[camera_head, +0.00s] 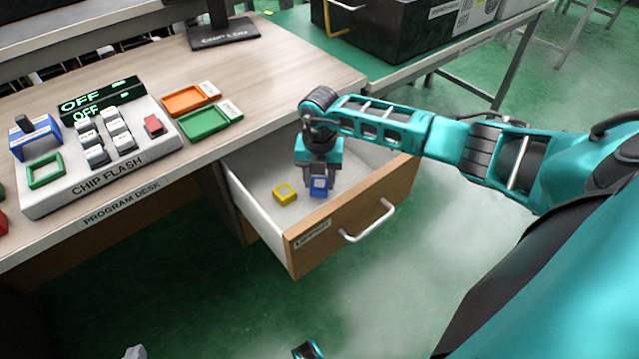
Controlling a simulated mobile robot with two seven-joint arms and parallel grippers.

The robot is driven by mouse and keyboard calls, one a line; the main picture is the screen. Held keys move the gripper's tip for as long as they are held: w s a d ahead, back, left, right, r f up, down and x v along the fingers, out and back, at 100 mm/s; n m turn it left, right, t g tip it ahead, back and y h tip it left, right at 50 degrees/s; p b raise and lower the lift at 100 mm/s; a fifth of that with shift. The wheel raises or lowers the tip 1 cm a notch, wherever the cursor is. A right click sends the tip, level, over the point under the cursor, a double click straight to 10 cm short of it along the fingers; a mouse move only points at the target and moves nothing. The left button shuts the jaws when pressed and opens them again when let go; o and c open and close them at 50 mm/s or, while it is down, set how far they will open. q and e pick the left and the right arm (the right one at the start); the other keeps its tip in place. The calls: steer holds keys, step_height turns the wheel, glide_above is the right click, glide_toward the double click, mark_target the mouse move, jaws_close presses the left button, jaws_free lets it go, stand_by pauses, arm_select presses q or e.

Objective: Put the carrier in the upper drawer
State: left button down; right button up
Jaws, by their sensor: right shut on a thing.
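The drawer (345,222) under the desk is pulled open, with a brown front and pale inside. My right gripper (319,181) points down inside the drawer's outline, shut on a small blue carrier (319,192) with a pale top. I cannot tell whether the carrier touches the drawer floor. A yellow square frame (285,194) lies in the drawer, left of the blue carrier. Only a grey tip of my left gripper (135,352) shows at the bottom edge; its jaws are cut off.
On the desk (290,75) stand a chip flash station (110,150) with an OFF display, an orange tray (186,100) and a green tray (204,121). The drawer's handle (368,222) sticks out in front. A black case (400,30) stands on the green table behind.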

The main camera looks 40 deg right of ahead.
mark_target(320, 184)
steer(key=shift+f, duration=0.75)
steer(key=shift+f, duration=0.15)
steer(key=o, duration=0.8)
steer(key=shift+r, duration=0.4)
steer(key=shift+r+p, duration=1.55)
steer(key=shift+r, duration=4.2)
